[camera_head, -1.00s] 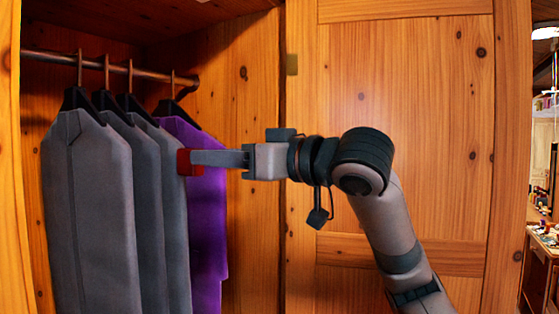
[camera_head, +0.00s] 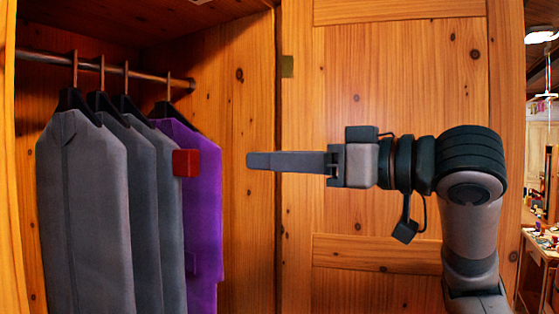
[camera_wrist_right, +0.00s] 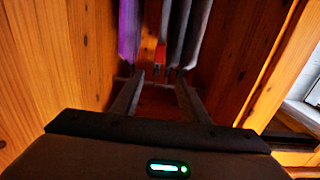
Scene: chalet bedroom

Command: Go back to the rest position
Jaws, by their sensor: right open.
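My right gripper (camera_head: 250,160) points left in the head view, in front of the wardrobe's right side. It is open and empty, apart from the clothes. Its two fingers (camera_wrist_right: 160,90) are spread in the right wrist view, with the hanging clothes beyond them. My left gripper is not in the head view.
Several grey garments (camera_head: 85,200) and a purple garment (camera_head: 207,210) hang from the rail (camera_head: 150,80) in the wooden wardrobe. A red block (camera_head: 186,163) shows at the purple garment. A wooden door panel (camera_head: 400,90) stands behind my right arm.

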